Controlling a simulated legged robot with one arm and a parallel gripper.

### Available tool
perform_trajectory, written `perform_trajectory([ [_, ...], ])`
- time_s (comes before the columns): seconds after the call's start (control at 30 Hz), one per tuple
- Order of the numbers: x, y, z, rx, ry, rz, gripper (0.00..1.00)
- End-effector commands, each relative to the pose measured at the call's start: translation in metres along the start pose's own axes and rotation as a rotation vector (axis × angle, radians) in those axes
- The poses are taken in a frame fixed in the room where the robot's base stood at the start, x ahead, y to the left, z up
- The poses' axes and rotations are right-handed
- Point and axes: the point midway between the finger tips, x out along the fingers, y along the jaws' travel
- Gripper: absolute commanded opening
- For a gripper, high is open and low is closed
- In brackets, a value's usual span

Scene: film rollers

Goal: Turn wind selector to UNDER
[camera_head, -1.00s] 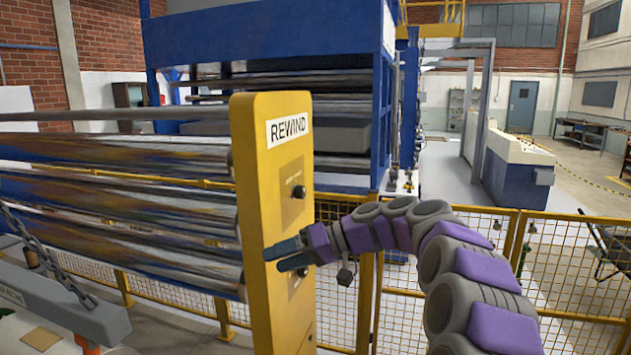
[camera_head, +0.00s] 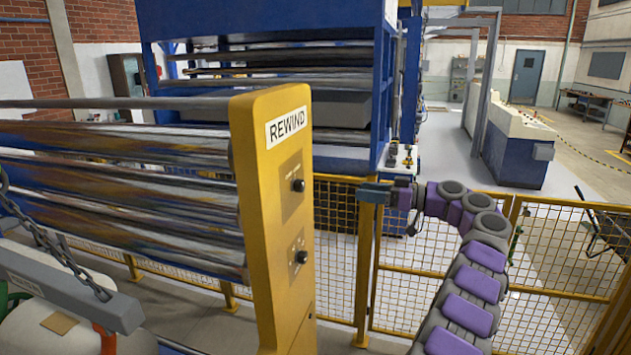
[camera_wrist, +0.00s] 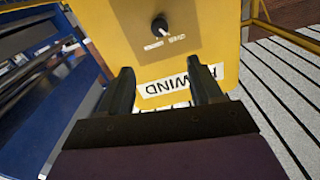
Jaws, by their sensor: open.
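The yellow REWIND stand (camera_head: 270,230) carries two black selector knobs on small plates, an upper knob (camera_head: 298,185) and a lower knob (camera_head: 301,256). Their labels are too small to read in the head view. My gripper (camera_head: 376,192) is to the right of the stand, near the upper knob's height and apart from it. In the wrist view my gripper (camera_wrist: 165,69) is open and empty, its fingers framing the upside-down REWIND sign (camera_wrist: 180,82). One black knob (camera_wrist: 159,24) shows beyond the fingertips, with small labels beside it. I cannot tell where its pointer stands.
Shiny rollers (camera_head: 120,195) run left from the stand. A yellow mesh fence (camera_head: 415,270) stands behind my arm. A grey bar with a chain (camera_head: 60,255) is at lower left. A large blue machine frame (camera_head: 260,40) stands behind.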

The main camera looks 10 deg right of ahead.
Motion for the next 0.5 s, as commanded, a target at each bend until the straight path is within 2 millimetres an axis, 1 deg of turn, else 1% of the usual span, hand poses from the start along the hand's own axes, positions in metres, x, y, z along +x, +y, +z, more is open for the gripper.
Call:
perform_trajectory([
  [0.17,0.025,-0.001,0.001,0.001,0.001,-0.005,0.65],
  [0.5,0.090,-0.001,0.001,0.004,0.001,-0.003,0.65],
])
